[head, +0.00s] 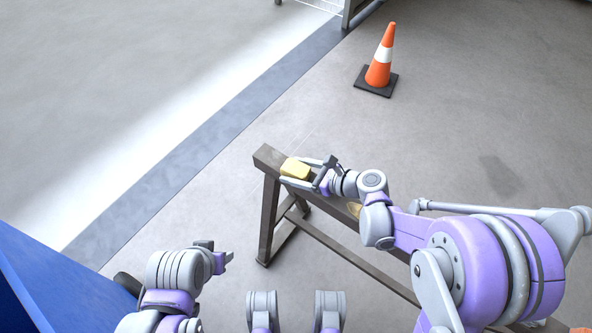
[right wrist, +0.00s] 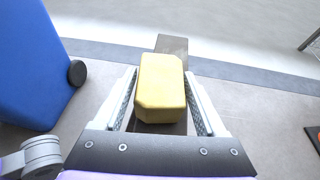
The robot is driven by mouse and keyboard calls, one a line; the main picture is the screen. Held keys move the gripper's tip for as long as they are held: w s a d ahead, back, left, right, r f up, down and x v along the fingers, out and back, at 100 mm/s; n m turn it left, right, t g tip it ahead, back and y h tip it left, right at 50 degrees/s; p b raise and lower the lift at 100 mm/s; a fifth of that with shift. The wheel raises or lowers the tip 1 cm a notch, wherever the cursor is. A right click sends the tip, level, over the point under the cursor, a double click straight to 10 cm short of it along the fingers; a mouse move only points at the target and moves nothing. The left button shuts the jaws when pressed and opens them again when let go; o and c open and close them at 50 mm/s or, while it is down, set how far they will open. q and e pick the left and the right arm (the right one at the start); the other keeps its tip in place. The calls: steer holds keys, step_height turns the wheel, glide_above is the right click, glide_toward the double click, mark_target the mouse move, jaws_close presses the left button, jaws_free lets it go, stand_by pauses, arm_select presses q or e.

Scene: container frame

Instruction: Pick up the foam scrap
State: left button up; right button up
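The foam scrap is a yellow block (head: 295,168) lying on top of a narrow brown beam (head: 266,156), near its far end. It also shows in the right wrist view (right wrist: 161,85), between the two fingers. My right gripper (head: 300,173) is open, with one finger on each side of the scrap. In the right wrist view gaps show between the scrap and both fingers near the palm; contact at the fingertips is hard to tell. My left gripper (head: 226,258) is at the lower left, away from the beam; its finger opening is too small to read.
The beam stands on legs and runs toward the lower right under my right arm. An orange cone (head: 381,62) stands on the floor beyond. A blue container (head: 50,285) is at the lower left. A small yellowish item (head: 354,209) is on the beam near my right wrist.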

steer(key=c, duration=1)
steer(key=shift+o, duration=0.2)
steer(key=shift+r, duration=0.1)
